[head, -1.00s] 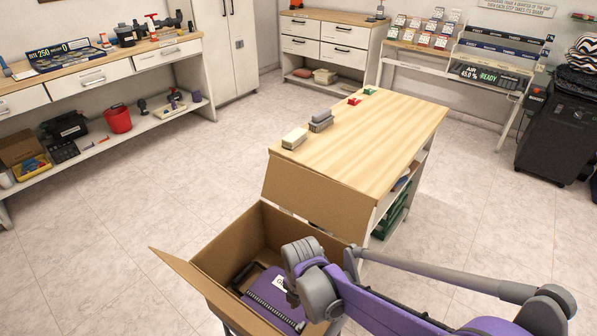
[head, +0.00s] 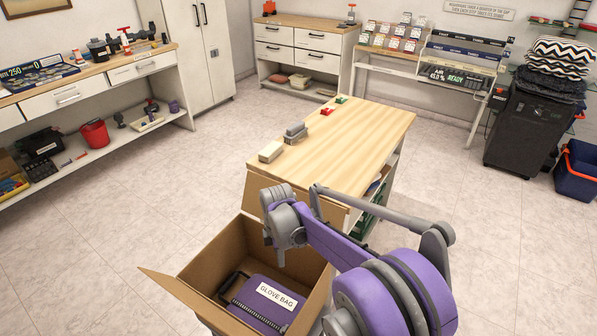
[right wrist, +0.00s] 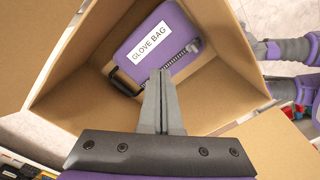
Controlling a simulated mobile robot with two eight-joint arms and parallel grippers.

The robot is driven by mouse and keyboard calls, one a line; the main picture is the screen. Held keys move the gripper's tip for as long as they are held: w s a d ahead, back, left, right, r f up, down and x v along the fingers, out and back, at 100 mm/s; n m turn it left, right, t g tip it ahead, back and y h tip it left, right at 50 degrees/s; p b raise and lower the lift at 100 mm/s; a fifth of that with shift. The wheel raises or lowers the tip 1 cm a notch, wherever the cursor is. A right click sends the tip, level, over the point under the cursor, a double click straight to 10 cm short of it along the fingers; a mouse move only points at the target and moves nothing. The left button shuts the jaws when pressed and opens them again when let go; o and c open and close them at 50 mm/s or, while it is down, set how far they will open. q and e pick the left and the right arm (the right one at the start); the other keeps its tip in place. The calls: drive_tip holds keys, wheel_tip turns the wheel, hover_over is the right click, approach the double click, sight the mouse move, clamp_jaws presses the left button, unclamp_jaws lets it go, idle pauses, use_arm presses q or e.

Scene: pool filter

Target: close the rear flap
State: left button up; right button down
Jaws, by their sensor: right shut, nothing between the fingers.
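An open cardboard box (head: 214,258) stands at the bottom of the head view. Its rear flap (head: 252,195) stands raised along the far edge, beside the table, partly hidden by my right arm. A purple glove bag (head: 258,283) with a black handle and white label lies inside; it also shows in the right wrist view (right wrist: 160,38). My right gripper (head: 281,262) is shut and empty, pointing down over the box near its far side. Its closed fingers (right wrist: 163,75) appear in front of the box interior. My left gripper is not in view.
The left flap (head: 180,298) slants outward. A wooden-topped table (head: 350,140) stands directly behind the box, with pale blocks (head: 271,152) near its left edge. A workbench (head: 90,75) lines the left wall. Open floor (head: 130,190) lies left of the box.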

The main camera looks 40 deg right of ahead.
drive_tip(key=w+d+r+m+y+p, duration=0.1)
drive_tip(key=w+d+r+m+p, duration=0.75)
drive_tip(key=m, duration=0.45)
drive_tip(key=w+d+r+m+p, duration=0.5)
drive_tip(key=w+d+r+m, duration=0.2)
drive_tip(key=d+r+m, duration=0.45)
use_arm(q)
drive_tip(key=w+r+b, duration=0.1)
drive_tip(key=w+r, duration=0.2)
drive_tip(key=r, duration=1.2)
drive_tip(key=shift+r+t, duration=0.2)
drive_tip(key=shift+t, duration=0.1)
use_arm(e)
drive_tip(key=s+a+f+m, duration=0.2)
drive_tip(key=a+f, duration=0.2)
drive_tip(key=f, duration=0.5)
drive_tip(key=shift+f, duration=0.15)
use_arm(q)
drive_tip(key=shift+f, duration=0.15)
use_arm(e)
drive_tip(key=shift+s+a, duration=0.15)
drive_tip(key=shift+a, duration=0.05)
